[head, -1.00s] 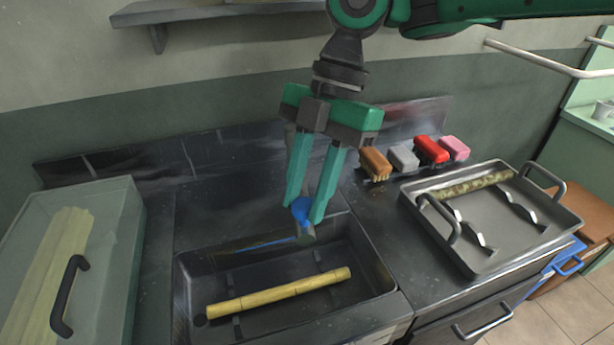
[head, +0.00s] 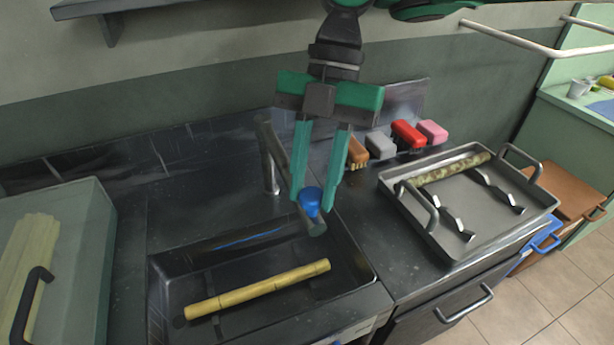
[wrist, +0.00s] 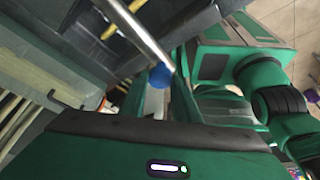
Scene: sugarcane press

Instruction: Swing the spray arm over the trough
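The spray arm (head: 275,147) is a grey tube on a short upright post behind the trough. Its free end (head: 316,228) hangs over the back right corner of the trough and carries a blue knob (head: 310,200). The trough (head: 215,248) is a dark sunken basin. My gripper (head: 313,203) reaches down with its teal fingers on both sides of the knob, seemingly shut on it. The wrist view also shows the tube (wrist: 135,30) and the knob (wrist: 160,76) between the fingers. Finger contact is partly hidden.
A yellow cane (head: 258,289) lies in the trough. Several brushes (head: 408,133) line the back of the counter. A metal tray (head: 450,240) with handles sits at the right. Rails (head: 510,40) jut out at the upper right.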

